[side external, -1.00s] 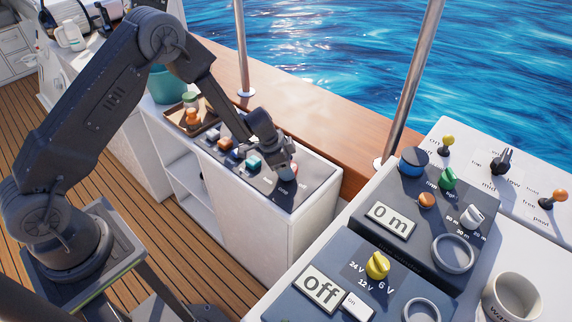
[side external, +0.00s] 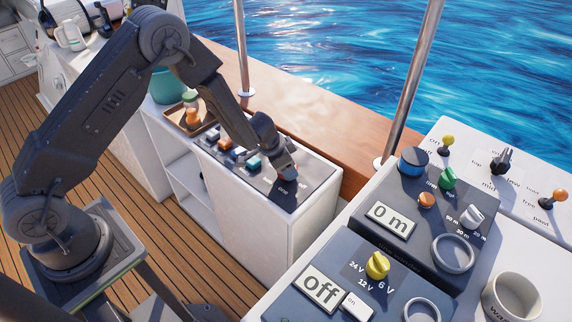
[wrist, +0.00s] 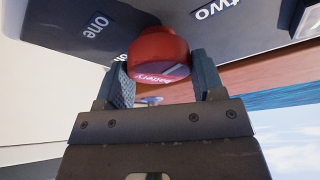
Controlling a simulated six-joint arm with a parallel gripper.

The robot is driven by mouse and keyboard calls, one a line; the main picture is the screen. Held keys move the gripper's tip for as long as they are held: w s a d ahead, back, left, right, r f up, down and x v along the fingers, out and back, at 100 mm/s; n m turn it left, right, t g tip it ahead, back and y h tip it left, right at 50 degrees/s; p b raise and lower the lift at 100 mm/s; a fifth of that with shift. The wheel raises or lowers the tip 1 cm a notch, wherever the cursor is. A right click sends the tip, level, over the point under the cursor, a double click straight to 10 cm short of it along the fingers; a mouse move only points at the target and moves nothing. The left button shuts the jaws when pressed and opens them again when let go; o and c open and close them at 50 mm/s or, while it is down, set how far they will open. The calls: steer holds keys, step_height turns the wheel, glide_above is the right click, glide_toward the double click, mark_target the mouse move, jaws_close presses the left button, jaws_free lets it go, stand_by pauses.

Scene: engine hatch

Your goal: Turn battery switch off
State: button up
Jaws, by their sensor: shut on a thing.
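The battery switch is a red round knob (wrist: 157,56) with "Battery" lettering and a pale line on its face. It stands on a dark panel (wrist: 55,20), with the labels "One" (wrist: 95,25) and "two" (wrist: 213,9) beside it. In the wrist view my gripper (wrist: 160,82) has one finger on each side of the knob and is shut on it. In the side view my gripper (side external: 284,174) is at the right end of the dark panel on the white cabinet, and hides most of the knob. Which position the knob points to I cannot tell.
Several coloured buttons (side external: 239,154) line the same panel to the left. A wooden tray (side external: 183,126) and a teal bucket (side external: 167,86) stand further left. A metal post (side external: 409,85) rises behind. Control boxes (side external: 370,262) and a mug (side external: 511,299) are in the right foreground.

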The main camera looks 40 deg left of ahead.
steer(key=shift+n+y, duration=0.3)
steer(key=shift+n, duration=0.4)
steer(key=shift+n+y, duration=0.3)
steer(key=shift+n, duration=0.4)
steer(key=o, duration=0.9)
steer(key=shift+m, duration=0.6)
